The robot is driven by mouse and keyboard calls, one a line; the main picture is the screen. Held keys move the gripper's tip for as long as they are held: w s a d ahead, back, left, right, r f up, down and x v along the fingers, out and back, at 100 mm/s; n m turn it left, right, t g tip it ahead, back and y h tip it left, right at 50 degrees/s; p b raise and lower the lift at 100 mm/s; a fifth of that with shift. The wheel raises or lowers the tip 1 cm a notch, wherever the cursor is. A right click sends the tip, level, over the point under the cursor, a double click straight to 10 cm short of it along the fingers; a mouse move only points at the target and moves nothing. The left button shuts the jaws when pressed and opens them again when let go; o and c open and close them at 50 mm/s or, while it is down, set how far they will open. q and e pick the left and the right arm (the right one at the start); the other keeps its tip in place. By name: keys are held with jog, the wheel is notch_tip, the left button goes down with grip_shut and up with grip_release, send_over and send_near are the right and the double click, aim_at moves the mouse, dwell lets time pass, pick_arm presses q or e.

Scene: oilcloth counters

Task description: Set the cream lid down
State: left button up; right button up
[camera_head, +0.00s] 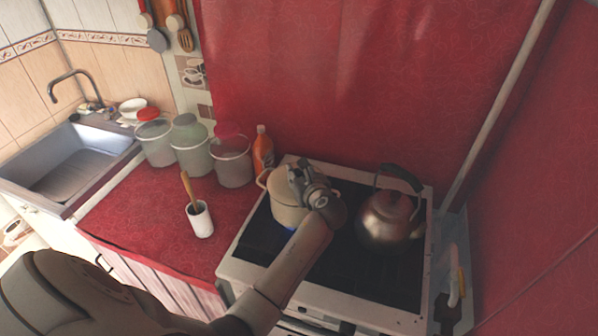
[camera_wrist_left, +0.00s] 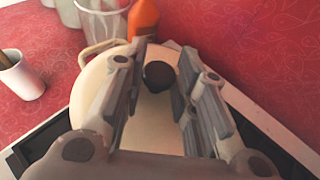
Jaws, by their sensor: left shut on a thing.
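The cream lid (camera_wrist_left: 152,128) is seen from above in the left wrist view, with a dark round knob (camera_wrist_left: 158,74) between my fingers. My left gripper (camera_wrist_left: 160,82) is shut on this knob. In the head view my left gripper (camera_head: 300,178) is over the cream pot (camera_head: 288,212) on the stove, and largely hides the lid. The lid is at the pot's top; I cannot tell whether it touches the rim. A pot handle (camera_wrist_left: 98,48) shows beyond the lid. My right gripper is not in view.
A metal kettle (camera_head: 388,222) stands right of the pot on the stove (camera_head: 335,262). An orange bottle (camera_head: 262,152) and several jars stand behind on the red counter (camera_head: 150,215). A white cup (camera_head: 200,220) holds a wooden utensil. Counter around the cup is clear.

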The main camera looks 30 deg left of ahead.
pick_arm(q)
jog(key=shift+f, duration=0.1)
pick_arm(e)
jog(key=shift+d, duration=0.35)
pick_arm(q)
jog(key=o, duration=1.1)
jog(key=shift+c, duration=0.2)
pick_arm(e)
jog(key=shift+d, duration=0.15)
pick_arm(q)
jog(key=shift+d, duration=0.1)
jog(key=b+v, duration=0.2)
jog(key=v, duration=1)
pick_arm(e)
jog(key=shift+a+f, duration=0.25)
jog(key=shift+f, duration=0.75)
